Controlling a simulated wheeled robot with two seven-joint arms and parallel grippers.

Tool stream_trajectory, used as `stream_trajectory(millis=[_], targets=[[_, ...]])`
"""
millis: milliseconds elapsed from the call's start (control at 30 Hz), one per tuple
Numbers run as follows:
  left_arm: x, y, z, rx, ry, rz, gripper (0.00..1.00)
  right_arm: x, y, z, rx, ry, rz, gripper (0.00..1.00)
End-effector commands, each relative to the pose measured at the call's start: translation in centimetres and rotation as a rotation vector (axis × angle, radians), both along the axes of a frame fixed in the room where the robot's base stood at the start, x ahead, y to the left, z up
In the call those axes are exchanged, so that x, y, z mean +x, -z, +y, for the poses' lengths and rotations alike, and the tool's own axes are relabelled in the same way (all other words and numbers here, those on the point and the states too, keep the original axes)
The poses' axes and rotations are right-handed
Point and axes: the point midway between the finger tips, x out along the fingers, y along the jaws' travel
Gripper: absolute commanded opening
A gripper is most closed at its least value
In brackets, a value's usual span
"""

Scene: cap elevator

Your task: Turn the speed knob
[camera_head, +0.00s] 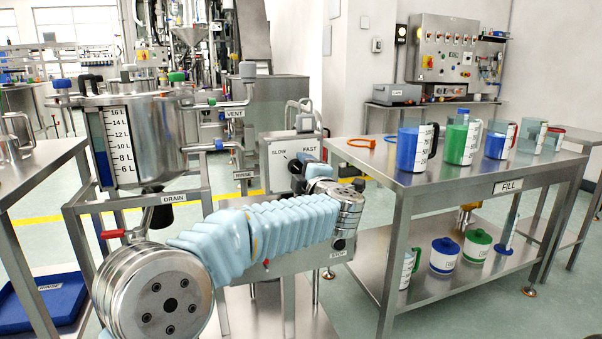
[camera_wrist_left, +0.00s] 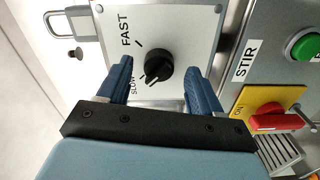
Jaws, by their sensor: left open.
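The speed knob (camera_wrist_left: 159,66) is a black round knob on a white panel marked SLOW and FAST. In the head view the panel (camera_head: 279,152) stands behind my left gripper (camera_head: 303,171), which largely hides the knob. In the left wrist view my left gripper (camera_wrist_left: 159,72) is open. Its two blue fingers stand on either side of the knob, with a visible gap on each side. I cannot tell how far the fingertips are from the panel. My right gripper is not in view.
A red switch on a yellow plate (camera_wrist_left: 268,113), a green button (camera_wrist_left: 306,48) and a STIR label (camera_wrist_left: 246,61) sit beside the panel. A steel tank (camera_head: 135,135) stands left. A steel FILL table (camera_head: 470,183) with several coloured jugs stands right.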

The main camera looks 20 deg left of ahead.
Motion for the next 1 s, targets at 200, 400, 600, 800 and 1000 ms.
stream_trajectory(millis=[200, 400, 600, 800, 1000], targets=[[-3.9, 0.0, -2.8, 0.001, 0.006, -0.002, 0.65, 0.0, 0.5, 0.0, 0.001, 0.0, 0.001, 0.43], [-7.9, 0.0, -5.4, 0.0, 0.004, 0.0, 0.65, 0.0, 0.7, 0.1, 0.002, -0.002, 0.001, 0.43], [-10.2, 0.0, -6.9, -0.001, 0.002, 0.0, 0.65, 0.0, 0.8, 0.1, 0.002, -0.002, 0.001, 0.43], [-10.8, 0.1, -7.3, 0.0, 0.001, 0.0, 0.65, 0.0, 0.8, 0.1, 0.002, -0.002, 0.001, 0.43], [-10.7, 0.1, -7.3, 0.001, 0.001, 0.001, 0.65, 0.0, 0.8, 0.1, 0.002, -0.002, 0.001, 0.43]])
